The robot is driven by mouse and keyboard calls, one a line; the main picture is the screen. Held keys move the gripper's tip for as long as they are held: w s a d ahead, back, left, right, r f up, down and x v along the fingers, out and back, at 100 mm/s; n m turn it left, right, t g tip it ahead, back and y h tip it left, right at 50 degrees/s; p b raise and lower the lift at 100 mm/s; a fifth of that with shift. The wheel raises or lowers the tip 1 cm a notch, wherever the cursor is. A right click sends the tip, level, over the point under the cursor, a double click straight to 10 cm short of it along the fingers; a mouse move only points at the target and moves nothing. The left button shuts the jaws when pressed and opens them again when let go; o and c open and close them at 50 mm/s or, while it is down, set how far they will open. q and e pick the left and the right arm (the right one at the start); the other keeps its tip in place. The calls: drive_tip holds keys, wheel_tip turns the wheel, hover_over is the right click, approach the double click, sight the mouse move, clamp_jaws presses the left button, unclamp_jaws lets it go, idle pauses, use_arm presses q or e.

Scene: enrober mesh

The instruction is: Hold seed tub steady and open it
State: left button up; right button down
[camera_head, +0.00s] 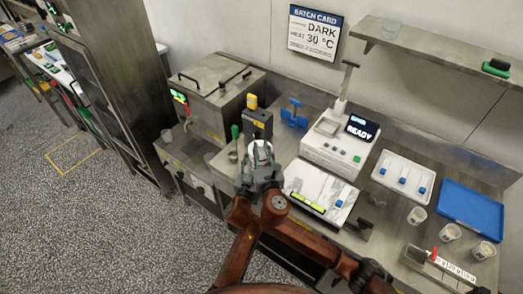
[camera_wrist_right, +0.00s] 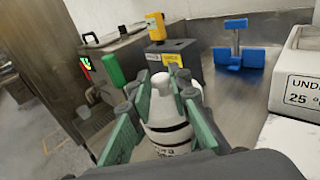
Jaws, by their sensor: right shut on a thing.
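The seed tub (camera_wrist_right: 167,112) is a white, round container with a dark band, seen between the green fingers in the right wrist view. Its top is pale and narrower, and looks closed. My right gripper (camera_wrist_right: 160,105) is shut on it, with fingers on both sides hiding parts of its wall. In the head view my right gripper (camera_head: 261,168) is at the counter's left part, around the pale tub (camera_head: 262,151). I cannot tell whether the tub rests on the counter.
Behind the tub stands a dark box with a yellow-topped item (camera_head: 252,102); a green-handled tool (camera_head: 235,132) is left of it. A blue stand (camera_head: 294,114) is behind right. A white READY device (camera_head: 338,142), a white board (camera_head: 320,190), cups and a blue tray (camera_head: 470,211) fill the right.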

sight(261, 153)
use_arm(q)
drive_tip(key=shift+a+f, duration=0.2)
drive_tip(key=shift+f, duration=0.45)
use_arm(e)
drive_tip(key=shift+r, duration=2)
use_arm(q)
drive_tip(key=o, duration=1.4)
drive_tip(key=shift+o, duration=1.4)
drive_tip(key=shift+w+r, duration=0.1)
drive_tip(key=shift+r, duration=0.1)
use_arm(e)
drive_tip(key=shift+w+f, duration=0.1)
use_arm(q)
drive_tip(key=shift+o, duration=0.3)
drive_tip(key=shift+d+r, duration=0.15)
drive_tip(key=shift+r, duration=0.05)
